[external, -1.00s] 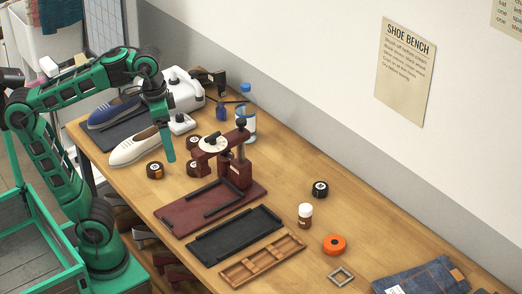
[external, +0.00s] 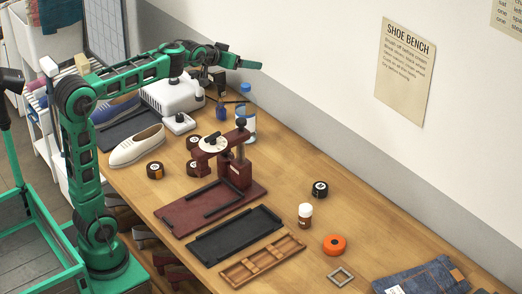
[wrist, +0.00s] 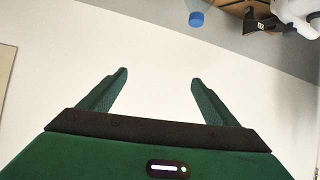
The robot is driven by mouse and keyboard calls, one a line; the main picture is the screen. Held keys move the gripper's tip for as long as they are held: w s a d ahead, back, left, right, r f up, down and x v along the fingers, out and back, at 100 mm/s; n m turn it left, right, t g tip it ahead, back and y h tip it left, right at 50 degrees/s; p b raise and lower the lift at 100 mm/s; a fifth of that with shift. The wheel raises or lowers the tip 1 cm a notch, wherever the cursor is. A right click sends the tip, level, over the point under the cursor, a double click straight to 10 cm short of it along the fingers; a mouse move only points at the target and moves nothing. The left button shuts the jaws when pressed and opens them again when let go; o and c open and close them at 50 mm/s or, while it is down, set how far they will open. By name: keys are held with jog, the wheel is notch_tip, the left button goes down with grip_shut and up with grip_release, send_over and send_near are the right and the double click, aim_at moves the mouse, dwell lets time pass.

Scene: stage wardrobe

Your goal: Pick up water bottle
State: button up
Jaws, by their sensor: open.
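The water bottle (external: 246,122) is clear with a blue cap and stands upright at the back of the bench, near the wall. A press partly hides its lower part in the external view. In the wrist view its blue cap (wrist: 196,19) shows at the top edge. My gripper (external: 250,65) is above and behind the bottle's top, stretched out toward the wall. In the wrist view my gripper (wrist: 158,75) has its two green fingers wide apart with nothing between them, facing the pale wall.
A dark red press (external: 236,165) stands just in front of the bottle. A cream shoe (external: 137,146) and several small jars lie nearby. Bare bench (external: 282,165) lies to the right.

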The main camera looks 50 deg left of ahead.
jog(key=n+t+y, duration=0.1)
jog(key=y, duration=0.1)
send_over(240, 111)
jog(key=s, duration=0.2)
jog(key=f, duration=2.5)
jog(key=shift+s+d, duration=0.15)
jog(key=shift+d, duration=0.2)
jog(key=shift+f, duration=0.3)
jog(key=x, duration=1)
jog(key=shift+w+f, duration=0.25)
jog(key=shift+w, duration=0.05)
jog(key=shift+c, duration=0.6)
jog(key=c, duration=1.5)
jog(key=shift+r, duration=0.15)
jog(key=c, duration=0.4)
jog(key=shift+c, duration=0.2)
